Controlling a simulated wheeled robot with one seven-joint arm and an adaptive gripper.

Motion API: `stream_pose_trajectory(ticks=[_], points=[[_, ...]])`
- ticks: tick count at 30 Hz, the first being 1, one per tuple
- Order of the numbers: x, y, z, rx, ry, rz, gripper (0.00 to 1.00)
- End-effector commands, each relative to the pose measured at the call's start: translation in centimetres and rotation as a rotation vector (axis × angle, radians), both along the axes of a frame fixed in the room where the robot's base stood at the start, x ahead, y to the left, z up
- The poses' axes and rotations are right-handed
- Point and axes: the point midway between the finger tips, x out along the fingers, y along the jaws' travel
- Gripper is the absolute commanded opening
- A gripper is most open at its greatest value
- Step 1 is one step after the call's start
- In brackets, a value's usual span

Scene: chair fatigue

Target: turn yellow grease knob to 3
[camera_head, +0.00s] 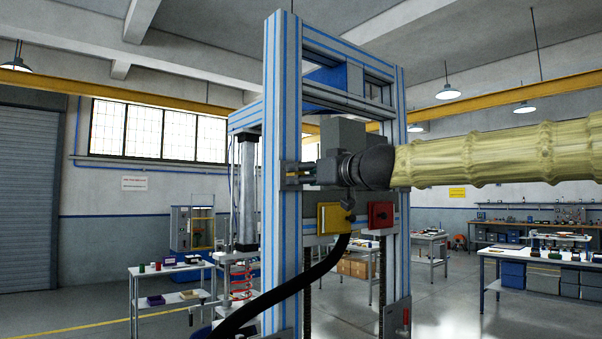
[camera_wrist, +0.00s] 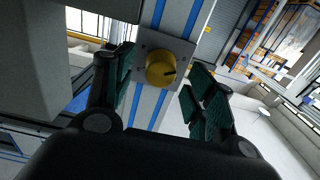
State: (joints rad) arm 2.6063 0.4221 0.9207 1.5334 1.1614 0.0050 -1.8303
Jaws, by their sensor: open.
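The yellow grease knob (camera_wrist: 160,69) sits on a grey square plate (camera_wrist: 185,48) on a blue-striped upright in the wrist view. A dark pointer line on the knob runs toward the right in that view. No numbers are readable around it. My gripper (camera_wrist: 160,92) is open, with one green-padded finger on each side of the knob; I cannot tell how far the fingertips are from it.
A tall blue-striped aluminium frame (camera_head: 283,230) stands directly ahead. Benches stand at left (camera_head: 165,271) and right (camera_head: 540,262).

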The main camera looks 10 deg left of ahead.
Motion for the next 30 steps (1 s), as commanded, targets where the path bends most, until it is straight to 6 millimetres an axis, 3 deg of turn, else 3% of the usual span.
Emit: stream_pose_trajectory(ticks=[6, 17, 25, 30], points=[[1.14, 1.12, 0.07, 0.001, 0.0, 0.0, 0.55], [1.36, 1.36, -0.05, 0.001, 0.001, 0.0, 0.55], [1.36, 1.34, -0.03, 0.001, 0.001, 0.0, 0.09], [1.36, 1.34, -0.02, 0.003, 0.003, 0.0, 0.09]])
